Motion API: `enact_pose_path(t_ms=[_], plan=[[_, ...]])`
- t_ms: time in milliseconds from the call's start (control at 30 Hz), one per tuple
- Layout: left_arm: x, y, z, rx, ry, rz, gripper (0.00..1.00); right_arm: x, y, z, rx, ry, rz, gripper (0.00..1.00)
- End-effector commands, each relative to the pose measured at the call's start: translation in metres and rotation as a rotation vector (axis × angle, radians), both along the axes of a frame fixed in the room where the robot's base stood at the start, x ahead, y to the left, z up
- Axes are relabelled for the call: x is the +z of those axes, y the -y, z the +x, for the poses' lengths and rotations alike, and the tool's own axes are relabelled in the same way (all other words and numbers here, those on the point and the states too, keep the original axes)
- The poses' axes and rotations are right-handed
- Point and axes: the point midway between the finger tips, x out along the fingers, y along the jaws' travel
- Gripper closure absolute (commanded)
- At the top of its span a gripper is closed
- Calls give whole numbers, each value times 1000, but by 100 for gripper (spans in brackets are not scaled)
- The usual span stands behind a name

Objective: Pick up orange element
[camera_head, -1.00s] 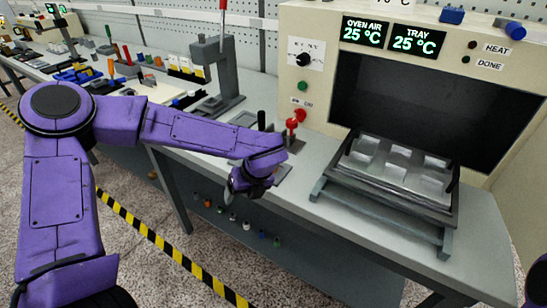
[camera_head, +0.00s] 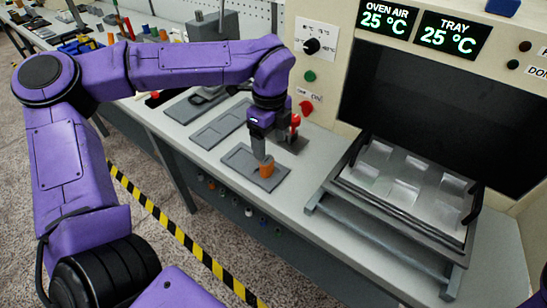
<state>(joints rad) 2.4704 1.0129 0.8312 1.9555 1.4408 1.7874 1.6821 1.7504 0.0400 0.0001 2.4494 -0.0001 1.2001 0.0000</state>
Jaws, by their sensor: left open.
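The orange element (camera_head: 267,169) is a small upright piece on a flat grey plate (camera_head: 243,160) on the bench, left of the oven tray. My left gripper (camera_head: 262,152) points down right over it, with its fingers close around or beside the element's top. The jaws are open. The gripper hides part of the element, and I cannot tell whether a finger touches it. My right gripper is not in view.
A metal tray on a rack (camera_head: 400,185) stands in front of the dark oven opening, right of my left gripper. A red-topped device (camera_head: 295,125) is close behind the gripper. More flat grey plates (camera_head: 215,128) lie to the left. The bench's front edge is close.

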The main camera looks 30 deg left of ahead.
Motion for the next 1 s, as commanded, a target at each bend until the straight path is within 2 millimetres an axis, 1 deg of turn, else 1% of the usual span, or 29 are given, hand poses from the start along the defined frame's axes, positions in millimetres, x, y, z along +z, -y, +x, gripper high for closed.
enact_pose_path(t_ms=[100, 267, 400, 500, 600, 767, 800, 867, 900, 967, 1000], plan=[[-21, -4, -3, 8, -4, -1, 25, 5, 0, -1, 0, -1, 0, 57], [-39, -7, -4, 11, -3, 0, 25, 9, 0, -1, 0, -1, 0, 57], [-63, -8, -3, 10, -5, -1, 25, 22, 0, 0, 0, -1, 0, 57], [-81, -8, -2, 9, -3, 1, 25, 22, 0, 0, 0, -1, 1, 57], [-87, -7, -2, 8, -1, 1, 25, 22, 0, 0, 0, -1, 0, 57], [-88, -7, -1, 7, 1, 1, 25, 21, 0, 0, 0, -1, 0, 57], [-88, -7, -1, 7, 1, 1, 32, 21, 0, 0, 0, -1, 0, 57], [-88, -7, -1, 7, 1, 1, 51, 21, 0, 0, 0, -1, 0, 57], [-88, -7, -1, 7, 1, 1, 64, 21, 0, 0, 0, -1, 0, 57], [-88, -7, -1, 7, 1, 1, 84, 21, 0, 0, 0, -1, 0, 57], [-88, -7, -1, 6, 1, 1, 87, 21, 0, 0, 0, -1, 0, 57]])
